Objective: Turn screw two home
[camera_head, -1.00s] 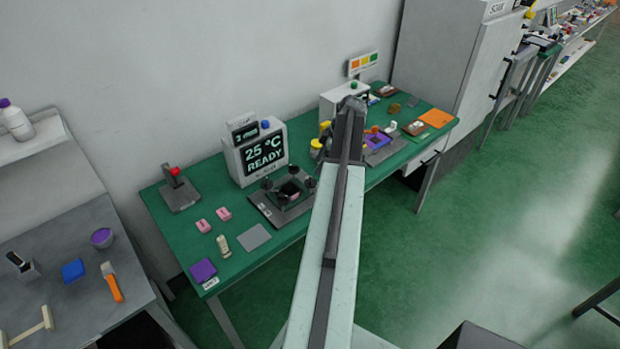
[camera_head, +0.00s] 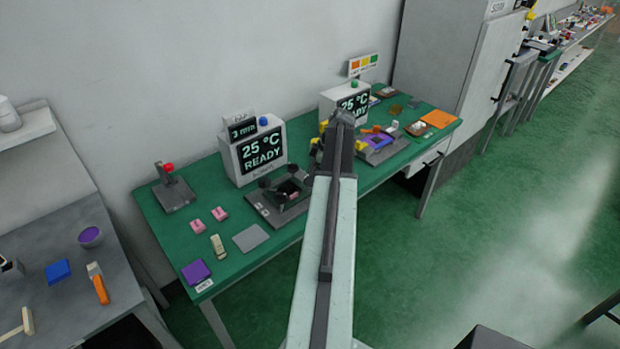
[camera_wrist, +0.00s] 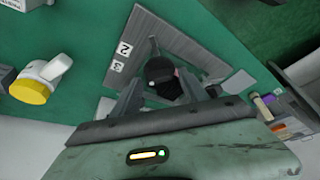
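The grey fixture plate (camera_head: 262,207) lies on the green bench in front of the left 25 °C display, with several black knobs (camera_head: 265,183) around a dark middle with a pink patch. In the wrist view the plate (camera_wrist: 160,32) carries labels 2 (camera_wrist: 125,48) and 3 (camera_wrist: 117,66). A black knob (camera_wrist: 160,70) shows between the fingers of my gripper (camera_wrist: 170,92), which look apart, one on each side. I cannot tell whether they touch it, nor which number it bears.
The display box (camera_head: 253,153) stands behind the fixture. A grey card (camera_head: 250,238), pink blocks (camera_head: 219,214) and a red-knobbed lever (camera_head: 170,172) lie to the left. A second display (camera_head: 352,104) stands further right.

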